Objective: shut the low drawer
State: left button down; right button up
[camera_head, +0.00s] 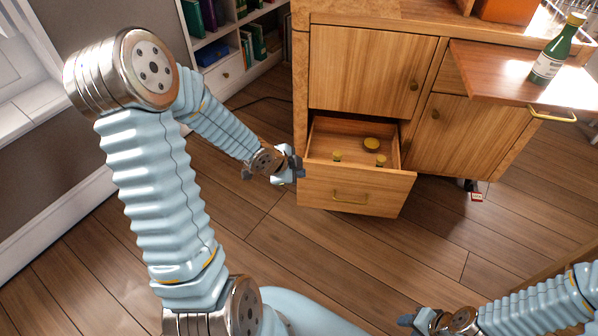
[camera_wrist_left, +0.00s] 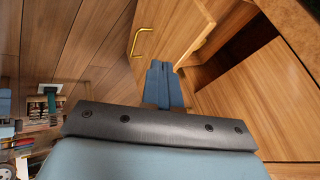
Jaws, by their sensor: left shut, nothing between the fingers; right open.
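The low drawer (camera_head: 320,189) stands pulled out at the bottom of the wooden cabinet, below a closed door (camera_head: 365,70). Its front has a brass handle (camera_head: 350,197), which also shows in the left wrist view (camera_wrist_left: 143,42). Inside the drawer lie a round brass-coloured piece (camera_head: 371,144) and two small knob-like pieces (camera_head: 337,156). My left gripper (camera_head: 297,168) is shut and empty at the left end of the drawer front; I cannot tell whether it touches. Its closed fingers show in the wrist view (camera_wrist_left: 163,84). My right gripper (camera_head: 410,321) is open and empty, low over the floor, away from the drawer.
A wooden leaf (camera_head: 490,75) juts from the cabinet's upper right, bearing a green bottle (camera_head: 549,55). A white bookcase (camera_head: 232,70) stands behind on the left. A small red item (camera_head: 477,197) lies by the cabinet's foot. The floor (camera_head: 330,250) before the drawer is clear.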

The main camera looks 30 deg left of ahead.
aim_at(317, 170)
pick_arm(q)
jog(key=shift+w+a+f+b, duration=0.1)
jog(key=shift+w+f, duration=0.85)
jog(key=shift+w, duration=0.35)
jog(key=shift+w+f+b, duration=0.15)
jog(key=shift+w+f, duration=0.85)
jog(key=shift+w, duration=0.3)
jog(key=shift+w+a+f+b, duration=0.1)
jog(key=shift+w+f, duration=0.85)
jog(key=shift+w, duration=0.35)
pick_arm(e)
jog(key=shift+w+d+f, duration=0.1)
jog(key=shift+d+f, duration=0.05)
jog(key=shift+f, duration=0.3)
jog(key=shift+w+d+f, duration=0.1)
jog(key=shift+d+f, duration=0.05)
jog(key=shift+f, duration=0.25)
pick_arm(q)
jog(key=shift+w, duration=0.1)
